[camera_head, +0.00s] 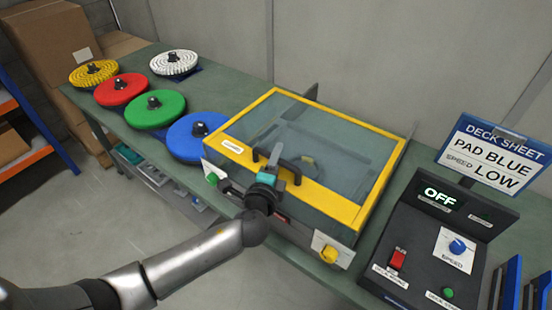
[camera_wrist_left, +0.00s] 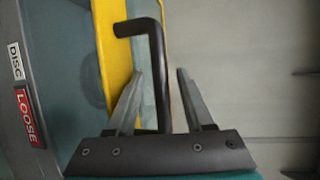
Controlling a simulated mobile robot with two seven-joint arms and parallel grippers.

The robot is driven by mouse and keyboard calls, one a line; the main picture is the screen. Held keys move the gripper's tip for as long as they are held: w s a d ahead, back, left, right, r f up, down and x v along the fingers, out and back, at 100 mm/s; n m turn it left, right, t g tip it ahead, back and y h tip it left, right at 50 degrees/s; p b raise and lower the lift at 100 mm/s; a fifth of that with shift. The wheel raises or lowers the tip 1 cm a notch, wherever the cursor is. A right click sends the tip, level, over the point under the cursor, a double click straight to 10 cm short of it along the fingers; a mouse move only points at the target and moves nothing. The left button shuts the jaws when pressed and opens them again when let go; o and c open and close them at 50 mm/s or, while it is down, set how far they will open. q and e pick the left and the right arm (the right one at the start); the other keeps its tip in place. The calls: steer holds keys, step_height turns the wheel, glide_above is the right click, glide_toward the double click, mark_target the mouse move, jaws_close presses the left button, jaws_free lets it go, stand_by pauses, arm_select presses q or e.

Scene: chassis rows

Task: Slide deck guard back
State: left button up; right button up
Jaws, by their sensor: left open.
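The deck guard is a clear panel in a yellow frame (camera_head: 350,208), lying over the grey machine box on the bench. Its black handle (camera_head: 294,169) is on the near side of the frame. My left gripper (camera_head: 277,158) is at this handle. In the left wrist view the black handle (camera_wrist_left: 156,50) runs between the two spread fingers of my left gripper (camera_wrist_left: 160,74), with gaps showing beside it. The yellow frame (camera_wrist_left: 111,45) shows to the left there. Part of the handle is hidden behind my gripper in the head view. My right gripper is not seen.
Blue (camera_head: 186,141), green (camera_head: 160,110), red (camera_head: 122,90), yellow (camera_head: 93,73) and white (camera_head: 174,63) pads lie left of the box. A control panel (camera_head: 425,245) reading OFF and a deck sheet sign (camera_head: 492,160) stand right. The wall is close behind.

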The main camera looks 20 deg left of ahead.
arm_select(q)
steer(key=shift+c, duration=0.2)
jaws_close()
stand_by(1.3)
